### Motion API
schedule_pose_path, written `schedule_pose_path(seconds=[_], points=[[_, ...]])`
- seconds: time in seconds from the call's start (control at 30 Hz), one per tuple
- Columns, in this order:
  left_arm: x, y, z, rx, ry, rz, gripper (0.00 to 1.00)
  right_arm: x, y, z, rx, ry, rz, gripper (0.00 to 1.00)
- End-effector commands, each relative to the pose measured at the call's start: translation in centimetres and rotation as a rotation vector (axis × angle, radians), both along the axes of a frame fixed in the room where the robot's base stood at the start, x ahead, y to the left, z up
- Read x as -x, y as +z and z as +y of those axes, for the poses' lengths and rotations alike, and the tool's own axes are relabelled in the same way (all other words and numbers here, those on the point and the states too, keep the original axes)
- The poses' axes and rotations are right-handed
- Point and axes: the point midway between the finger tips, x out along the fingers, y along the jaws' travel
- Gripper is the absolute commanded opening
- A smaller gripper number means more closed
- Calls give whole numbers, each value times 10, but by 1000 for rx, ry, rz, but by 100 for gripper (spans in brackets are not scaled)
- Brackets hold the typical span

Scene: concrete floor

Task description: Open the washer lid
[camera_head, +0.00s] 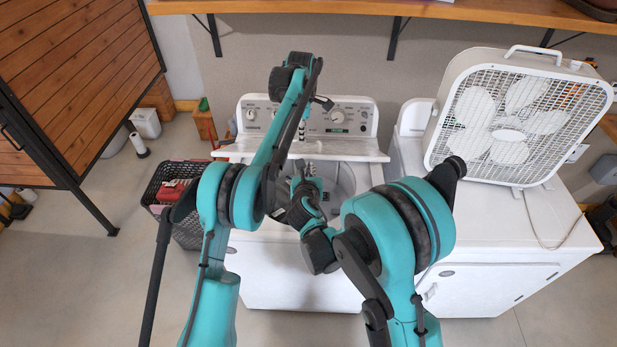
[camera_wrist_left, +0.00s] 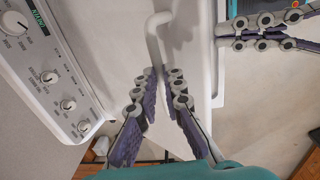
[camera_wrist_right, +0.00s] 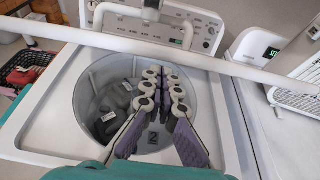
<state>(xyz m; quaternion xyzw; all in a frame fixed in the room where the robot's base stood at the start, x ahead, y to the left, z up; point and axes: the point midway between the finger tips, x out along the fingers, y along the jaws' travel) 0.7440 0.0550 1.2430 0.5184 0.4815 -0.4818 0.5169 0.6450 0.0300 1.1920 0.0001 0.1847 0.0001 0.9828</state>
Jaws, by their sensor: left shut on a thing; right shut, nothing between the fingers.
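The white washer (camera_head: 270,225) stands ahead of me. Its lid (camera_head: 355,150) is raised in front of the control panel and shows as a pale strip in the head view. The drum opening (camera_wrist_right: 90,85) is uncovered, with dark items inside. My left gripper (camera_head: 302,132) is shut on a white curved handle (camera_wrist_left: 152,32) at the lid, and the lid's edge runs beside it in the left wrist view. My right gripper (camera_wrist_right: 166,72) is shut and empty over the drum opening. It also shows at the upper right of the left wrist view (camera_wrist_left: 236,34).
A white box fan (camera_head: 510,125) stands on the white appliance (camera_head: 540,225) to the right. A dark basket with red contents (camera_head: 160,190) stands on the floor at left. A wooden shelf (camera_head: 450,12) runs above the washer. Open floor lies at front left.

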Motion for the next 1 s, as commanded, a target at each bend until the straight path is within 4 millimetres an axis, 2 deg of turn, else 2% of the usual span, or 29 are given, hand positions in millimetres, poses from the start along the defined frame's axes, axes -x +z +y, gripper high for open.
schedule_pose_path(seconds=[0.03, 0.3, 0.6, 0.87, 0.9, 0.97, 1.0], points=[[-5, -4, 1, 0, 3, -16, 0, 0, 0, 0, 0, 0, 0, 0], [-5, -4, 1, 0, 3, -16, 0, 0, 0, 0, 0, 0, 0, 0], [-5, -4, 1, 0, 3, -15, 0, -18, 26, -1, 1, -1, -1, 0], [-5, -4, 1, 1, 3, -15, 0, -18, 26, -1, 0, -1, -1, 0], [-5, -4, 1, 1, 3, -15, 19, -18, 26, -1, 0, -1, -1, 0], [-5, -4, 1, 1, 3, -14, 32, -19, 26, -1, 0, -1, -1, 0], [-4, -4, 0, 1, 2, -13, 32, -19, 26, -1, 0, -1, -1, 0]])
